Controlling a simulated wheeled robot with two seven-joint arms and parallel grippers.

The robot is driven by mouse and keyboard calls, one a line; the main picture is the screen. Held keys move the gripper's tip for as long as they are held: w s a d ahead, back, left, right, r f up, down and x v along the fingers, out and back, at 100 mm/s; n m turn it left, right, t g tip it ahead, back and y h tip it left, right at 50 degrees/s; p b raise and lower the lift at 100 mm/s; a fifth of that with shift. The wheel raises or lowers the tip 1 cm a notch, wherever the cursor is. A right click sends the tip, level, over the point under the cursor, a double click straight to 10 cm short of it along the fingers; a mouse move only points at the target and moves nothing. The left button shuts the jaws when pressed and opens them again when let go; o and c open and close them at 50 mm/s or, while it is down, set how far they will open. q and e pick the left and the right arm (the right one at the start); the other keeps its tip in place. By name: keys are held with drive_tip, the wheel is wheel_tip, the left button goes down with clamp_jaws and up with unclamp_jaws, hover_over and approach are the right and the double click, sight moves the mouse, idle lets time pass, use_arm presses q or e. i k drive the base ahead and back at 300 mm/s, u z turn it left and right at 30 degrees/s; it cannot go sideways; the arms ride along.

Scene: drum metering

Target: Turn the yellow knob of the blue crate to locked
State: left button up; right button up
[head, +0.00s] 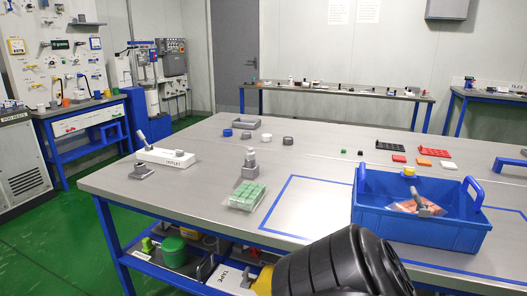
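The blue crate (420,228) stands on the grey table at the right, with a raised handle at each end. The small yellow knob (409,171) is at the crate's far wall, near its middle. It is too small to tell which way it is turned. Inside the crate lie an orange-red packet (402,207) and a grey object with a handle leaning up. Neither of my grippers shows. A black rounded link, which looks like part of my arm, rises at the bottom centre, in front of the table's near edge and left of the crate.
Left of the crate are a pack of green blocks (247,197), a grey fixture (250,167) and a white box marked OUTLET (166,157). Red, orange and white pieces lie behind the crate. The blue-outlined area (308,208) left of the crate is clear.

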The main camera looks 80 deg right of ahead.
sight(410, 171)
drive_tip(key=k, duration=2.45)
drive_tip(key=z, duration=0.6)
